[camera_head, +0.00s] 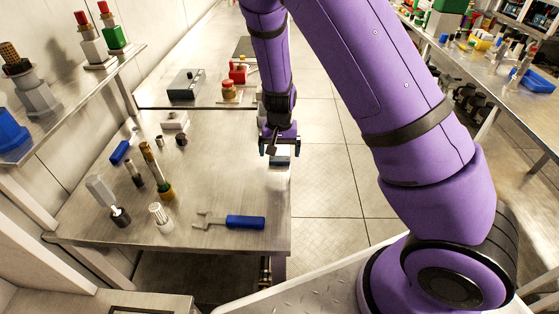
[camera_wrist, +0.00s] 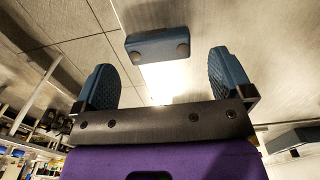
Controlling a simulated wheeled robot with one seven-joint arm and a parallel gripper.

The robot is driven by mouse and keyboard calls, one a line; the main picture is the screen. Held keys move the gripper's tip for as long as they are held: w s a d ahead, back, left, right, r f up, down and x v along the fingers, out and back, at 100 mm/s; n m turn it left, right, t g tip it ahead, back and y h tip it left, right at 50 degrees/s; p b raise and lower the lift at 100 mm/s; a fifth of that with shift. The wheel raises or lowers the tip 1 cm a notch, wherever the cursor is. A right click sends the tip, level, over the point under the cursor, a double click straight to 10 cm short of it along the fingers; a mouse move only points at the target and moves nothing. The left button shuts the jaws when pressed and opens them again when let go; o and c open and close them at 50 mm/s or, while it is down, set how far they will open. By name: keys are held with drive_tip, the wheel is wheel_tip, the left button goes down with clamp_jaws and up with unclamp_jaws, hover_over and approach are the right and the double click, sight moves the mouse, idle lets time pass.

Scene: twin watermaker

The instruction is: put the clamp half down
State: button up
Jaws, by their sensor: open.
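The clamp half (camera_wrist: 158,45) is a small blue-grey block with two dark round spots on its face. In the wrist view it lies on the metal table top, beyond and between my fingertips, with a gap to each finger. In the head view the clamp half (camera_head: 280,161) shows just under my gripper (camera_head: 280,149), near the right edge of the table (camera_head: 205,225). My gripper (camera_wrist: 163,72) is open, its two blue ribbed fingers spread wide with nothing between them. The block's far side is hidden.
A blue-handled fork tool (camera_head: 245,222) lies near the table's front edge. Several upright parts, one a brown and green rod (camera_head: 157,172), stand at the left. A grey box (camera_head: 186,84) sits further back. The table's middle is clear; open floor lies to its right.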

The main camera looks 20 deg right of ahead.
drive_tip(key=shift+f, duration=1.1)
drive_tip(key=c, duration=1.1)
